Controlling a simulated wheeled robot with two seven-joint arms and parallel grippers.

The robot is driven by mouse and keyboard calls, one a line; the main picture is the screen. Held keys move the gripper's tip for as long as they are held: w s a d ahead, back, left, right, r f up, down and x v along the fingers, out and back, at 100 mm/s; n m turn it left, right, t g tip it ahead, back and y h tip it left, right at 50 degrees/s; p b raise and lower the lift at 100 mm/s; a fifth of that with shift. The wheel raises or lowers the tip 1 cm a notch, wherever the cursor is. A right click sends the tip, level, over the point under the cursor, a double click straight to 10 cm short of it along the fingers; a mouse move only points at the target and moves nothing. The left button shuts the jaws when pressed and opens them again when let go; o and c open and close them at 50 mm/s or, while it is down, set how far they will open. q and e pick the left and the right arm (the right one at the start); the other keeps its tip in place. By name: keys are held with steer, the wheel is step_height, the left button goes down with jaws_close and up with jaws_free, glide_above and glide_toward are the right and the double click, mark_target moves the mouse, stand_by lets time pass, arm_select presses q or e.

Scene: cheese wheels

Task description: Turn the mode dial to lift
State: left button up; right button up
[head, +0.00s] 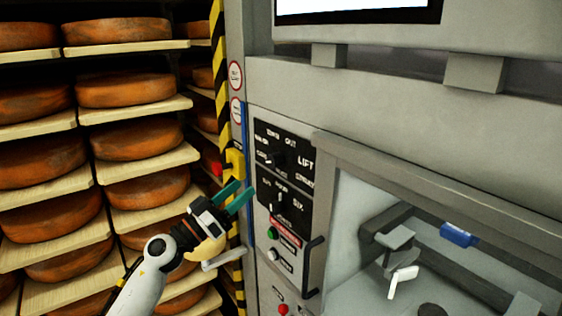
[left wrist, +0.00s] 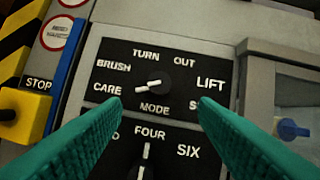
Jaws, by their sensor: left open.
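The mode dial (head: 279,160) is a black knob on a black panel on the grey cabinet. In the left wrist view the dial (left wrist: 157,83) has a white pointer turned left and slightly down, toward CARE. The LIFT label (left wrist: 211,84) is to its right; BRUSH, TURN and OUT are around its upper side. My left gripper (head: 246,187) has green fingers, open and empty, to the lower left of the dial in the head view. In the left wrist view its fingers (left wrist: 160,104) flank the dial from below, apart from it. My right gripper is not in view.
A second dial (left wrist: 146,160) with FOUR and SIX labels is just below. A yellow stop box (head: 235,163) with a red button is left of the panel. A black handle (head: 312,266) juts out lower right. Shelves with orange cheese wheels (head: 125,89) fill the left.

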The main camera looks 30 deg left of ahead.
mark_target(271, 165)
arm_select(q)
steer(key=p+x, duration=0.3)
steer(key=x, duration=0.7)
steer(key=shift+w, duration=0.2)
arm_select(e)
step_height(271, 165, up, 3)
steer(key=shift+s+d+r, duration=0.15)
arm_select(q)
steer(key=c, duration=1)
steer(key=shift+o, duration=0.2)
